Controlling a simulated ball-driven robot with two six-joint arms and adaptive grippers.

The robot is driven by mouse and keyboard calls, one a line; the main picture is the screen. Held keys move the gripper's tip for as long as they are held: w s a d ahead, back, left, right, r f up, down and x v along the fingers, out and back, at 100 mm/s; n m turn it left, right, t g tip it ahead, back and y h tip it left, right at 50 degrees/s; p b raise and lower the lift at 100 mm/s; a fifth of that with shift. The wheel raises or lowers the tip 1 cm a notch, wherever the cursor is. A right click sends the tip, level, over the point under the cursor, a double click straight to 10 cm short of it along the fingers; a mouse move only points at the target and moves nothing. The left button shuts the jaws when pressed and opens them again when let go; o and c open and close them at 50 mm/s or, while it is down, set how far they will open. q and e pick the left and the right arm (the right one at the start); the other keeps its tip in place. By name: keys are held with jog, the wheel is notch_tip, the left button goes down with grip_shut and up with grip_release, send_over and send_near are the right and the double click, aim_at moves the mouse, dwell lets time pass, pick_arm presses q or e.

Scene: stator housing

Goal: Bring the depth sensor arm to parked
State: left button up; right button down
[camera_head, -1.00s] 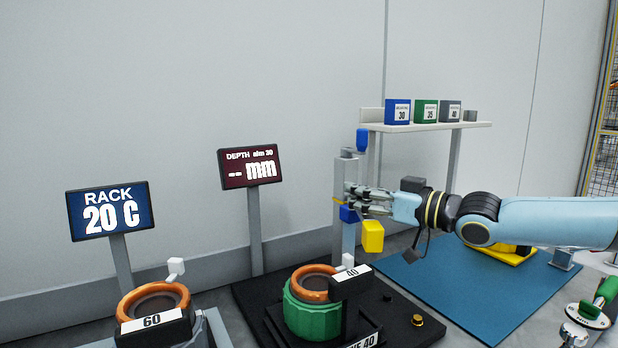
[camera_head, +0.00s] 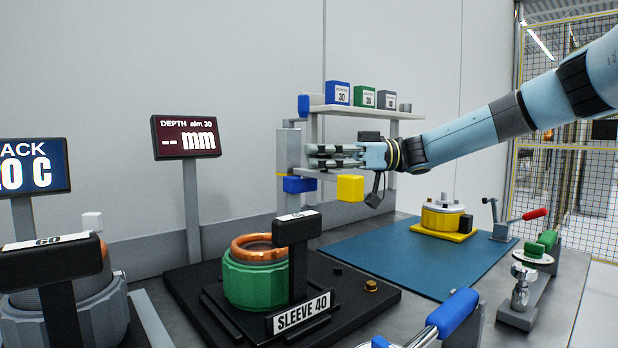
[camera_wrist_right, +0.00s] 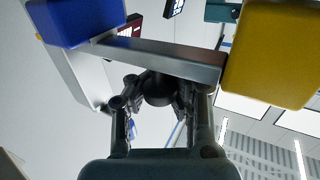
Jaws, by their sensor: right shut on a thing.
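The depth sensor arm is a short grey bar (camera_wrist_right: 165,58) between a blue block (camera_head: 299,184) on a grey post (camera_head: 288,150) and a yellow block (camera_head: 350,188) at its outer end. In the head view the yellow block hangs right of the post, clear of the green sleeve (camera_head: 250,288). My right gripper (camera_head: 312,157) reaches in from the right at the post. It is shut on the sensor arm; in the right wrist view its fingers meet the grey bar, with the exact contact partly hidden. The depth display (camera_head: 186,137) shows "-- mm". My left gripper is not in view.
A shelf (camera_head: 365,112) with several labelled blocks stands behind the post. A blue mat (camera_head: 385,254) carries a yellow fixture (camera_head: 448,218) on the right. A blue handle (camera_head: 453,314) stands in front, and a clamp with a green handle (camera_head: 547,240) stands at right.

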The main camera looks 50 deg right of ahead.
jog(key=shift+d, duration=0.25)
jog(key=shift+r, duration=0.1)
jog(key=shift+r, duration=0.15)
